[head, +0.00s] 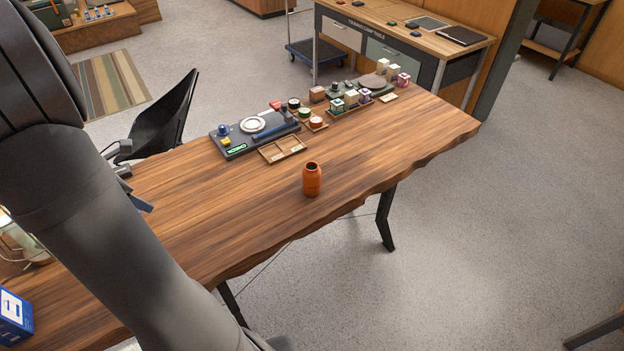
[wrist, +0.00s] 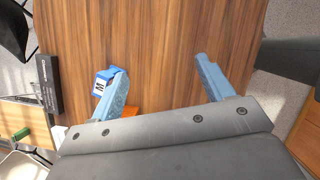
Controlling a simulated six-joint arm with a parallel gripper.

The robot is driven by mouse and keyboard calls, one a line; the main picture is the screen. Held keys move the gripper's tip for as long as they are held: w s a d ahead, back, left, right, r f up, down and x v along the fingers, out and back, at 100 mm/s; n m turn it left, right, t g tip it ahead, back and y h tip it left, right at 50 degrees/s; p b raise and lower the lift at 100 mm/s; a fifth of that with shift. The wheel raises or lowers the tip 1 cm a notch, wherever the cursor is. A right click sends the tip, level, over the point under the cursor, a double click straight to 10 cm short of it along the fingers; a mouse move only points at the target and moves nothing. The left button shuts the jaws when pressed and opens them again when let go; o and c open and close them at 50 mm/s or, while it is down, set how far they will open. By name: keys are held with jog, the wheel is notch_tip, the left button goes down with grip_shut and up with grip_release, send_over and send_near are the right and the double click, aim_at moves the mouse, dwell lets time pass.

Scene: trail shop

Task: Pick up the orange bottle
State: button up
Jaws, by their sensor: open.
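The orange bottle (head: 312,180) stands upright on the wooden table near its front edge, with a dark open mouth. In the wrist view, the two light-blue fingers of my gripper (wrist: 160,75) are spread wide, with only bare wood showing between their tips. In the head view my arm hides most of the gripper; a bluish tip shows left of the bottle, well apart from it. A small orange patch (wrist: 130,111) shows beside the left finger in the wrist view; I cannot tell what it belongs to.
A dark tray (head: 238,147) and a wooden divided tray (head: 281,143) lie behind the bottle, with several small pots and blocks farther right. A blue box (head: 14,318) stands at the lower left. A blue item with a white label (wrist: 101,82) is by the left finger. Bare wood surrounds the bottle.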

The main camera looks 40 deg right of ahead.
jog(key=w+d+m+g, duration=0.1)
jog(key=d+m, duration=0.1)
jog(key=d, duration=0.9)
jog(key=m+y, duration=0.4)
send_near(308, 167)
jog(key=shift+g, duration=0.3)
jog(key=f, duration=1)
jog(key=shift+w+d, duration=0.15)
jog(key=shift+w, duration=0.05)
jog(key=shift+d+f, duration=0.25)
jog(key=shift+f, duration=1.05)
jog(key=shift+d+f, duration=0.25)
jog(key=shift+f, duration=1.1)
jog(key=c, duration=1.2)
jog(key=shift+r, duration=0.15)
